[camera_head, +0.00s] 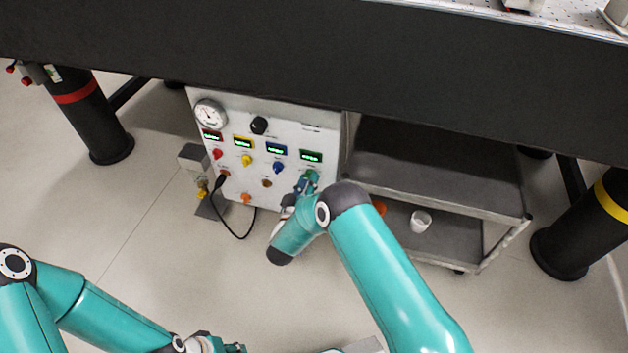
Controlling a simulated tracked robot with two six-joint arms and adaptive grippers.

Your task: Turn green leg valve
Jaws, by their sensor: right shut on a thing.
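The white valve panel (235,185) stands under the dark bench, with a gauge, a black knob, several lit displays and coloured valves. The green leg valve (313,174) is at its right, below the green-framed display (311,156). My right gripper (308,182) is at the panel, shut on the green valve, which it partly hides. My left gripper (236,348) is low at the bottom edge, away from the panel and partly cut off. Its fingers are too small to read.
Red (217,154), yellow (246,160) and blue (278,167) valves sit left of the green one. A black cable (235,233) loops below the panel. A grey cart (435,185) with a white cup (420,221) stands right. Bench legs (95,125) flank the area.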

